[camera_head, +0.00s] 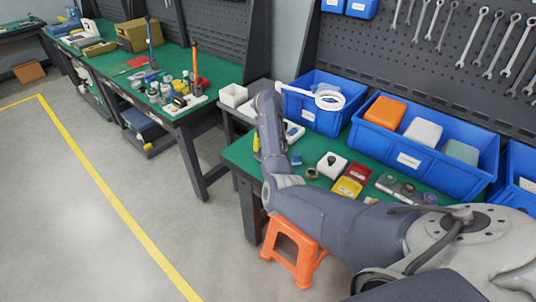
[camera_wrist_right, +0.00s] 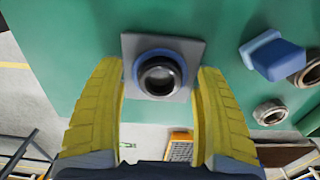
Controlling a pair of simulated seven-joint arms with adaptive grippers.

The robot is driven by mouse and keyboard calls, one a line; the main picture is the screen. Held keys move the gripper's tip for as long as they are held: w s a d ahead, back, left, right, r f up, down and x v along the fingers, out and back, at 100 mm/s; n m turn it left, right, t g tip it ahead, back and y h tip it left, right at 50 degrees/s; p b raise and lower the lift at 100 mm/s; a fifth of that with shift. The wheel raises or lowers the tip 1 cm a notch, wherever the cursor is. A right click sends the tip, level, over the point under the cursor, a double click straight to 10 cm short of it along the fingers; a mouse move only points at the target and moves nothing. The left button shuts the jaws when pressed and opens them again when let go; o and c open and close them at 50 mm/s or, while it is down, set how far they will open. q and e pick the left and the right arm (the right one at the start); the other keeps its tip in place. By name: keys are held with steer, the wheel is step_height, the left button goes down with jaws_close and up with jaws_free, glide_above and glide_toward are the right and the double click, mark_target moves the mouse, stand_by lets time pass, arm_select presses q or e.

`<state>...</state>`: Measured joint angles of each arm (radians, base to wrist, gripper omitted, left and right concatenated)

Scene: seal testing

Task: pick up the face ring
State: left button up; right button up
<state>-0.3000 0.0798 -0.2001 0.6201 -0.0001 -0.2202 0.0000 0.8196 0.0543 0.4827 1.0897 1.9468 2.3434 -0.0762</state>
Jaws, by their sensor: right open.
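In the right wrist view, a dark round ring (camera_wrist_right: 160,75) sits at the middle of a blue collar (camera_wrist_right: 144,60) on a grey square plate (camera_wrist_right: 192,48) over the green table top. It may be the face ring, but I cannot tell for sure. My right gripper (camera_wrist_right: 161,68) is open, with one yellow finger on each side of the dark ring. The fingers look apart from it, and nothing is held. In the head view, my right arm hides most of this spot; only a yellow finger shows. My left gripper is not in view.
A blue block (camera_wrist_right: 278,58) and a metal ring (camera_wrist_right: 270,113) lie to the right in the wrist view. In the head view, blue bins (camera_head: 415,158) line the table's back, and an orange stool (camera_head: 296,252) stands in front. Small parts crowd the table beside my arm.

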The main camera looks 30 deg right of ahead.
steer(key=c, duration=1.3)
steer(key=shift+r, duration=0.1)
